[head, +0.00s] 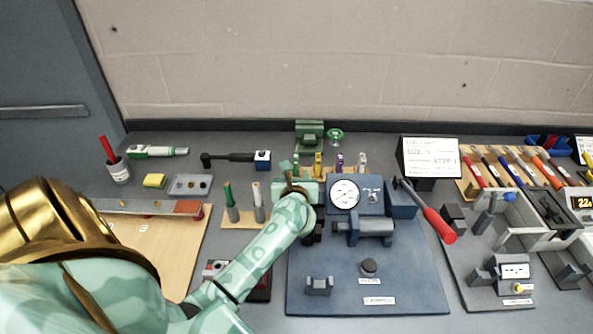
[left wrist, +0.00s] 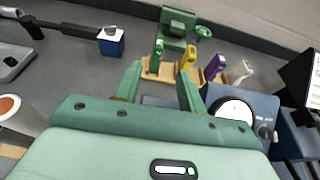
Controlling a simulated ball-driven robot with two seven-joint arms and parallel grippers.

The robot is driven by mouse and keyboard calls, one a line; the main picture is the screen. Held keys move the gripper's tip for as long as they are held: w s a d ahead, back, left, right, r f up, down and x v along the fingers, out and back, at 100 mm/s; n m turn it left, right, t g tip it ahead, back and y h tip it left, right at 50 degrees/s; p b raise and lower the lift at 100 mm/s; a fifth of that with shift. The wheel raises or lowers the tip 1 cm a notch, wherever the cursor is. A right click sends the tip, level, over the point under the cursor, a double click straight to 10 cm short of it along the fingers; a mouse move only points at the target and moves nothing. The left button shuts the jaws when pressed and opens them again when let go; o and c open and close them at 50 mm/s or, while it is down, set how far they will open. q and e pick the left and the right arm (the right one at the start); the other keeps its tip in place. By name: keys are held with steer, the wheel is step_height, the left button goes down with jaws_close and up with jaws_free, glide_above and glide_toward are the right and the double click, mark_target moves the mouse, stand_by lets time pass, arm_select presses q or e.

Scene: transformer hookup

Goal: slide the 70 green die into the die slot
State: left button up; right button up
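The green die (head: 295,160) stands at the left end of a wooden die rack near the back of the bench. It also shows in the left wrist view (left wrist: 157,52), upright beside the yellow one. My left gripper (left wrist: 159,76) is open and empty. Its two fingers point towards the rack, and the green die appears between and beyond their tips, with no visible contact. In the head view my left gripper (head: 298,180) is just in front of the rack and hides part of it. I cannot clearly pick out the die slot. My right gripper is not in view.
Yellow (head: 318,164), purple (head: 339,163) and white (head: 362,162) dies stand close by on the rack. A green vise (head: 310,135) is behind.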

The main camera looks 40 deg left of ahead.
mark_target(296, 160)
arm_select(q)
steer(key=b+x, duration=0.1)
steer(key=x, duration=0.1)
steer(key=b+x, duration=0.1)
steer(key=x, duration=0.2)
steer(key=shift+w+a+f+b, duration=0.15)
steer(key=shift+w+f+b, duration=0.05)
steer(key=shift+f+b, duration=0.2)
steer(key=shift+w+a, duration=0.2)
steer(key=b+x, duration=0.4)
steer(key=x, duration=0.1)
steer(key=shift+w+a+f, duration=0.1)
steer(key=shift+w, duration=0.1)
steer(key=shift+r, duration=0.25)
steer(key=shift+c, duration=0.3)
jaws_close()
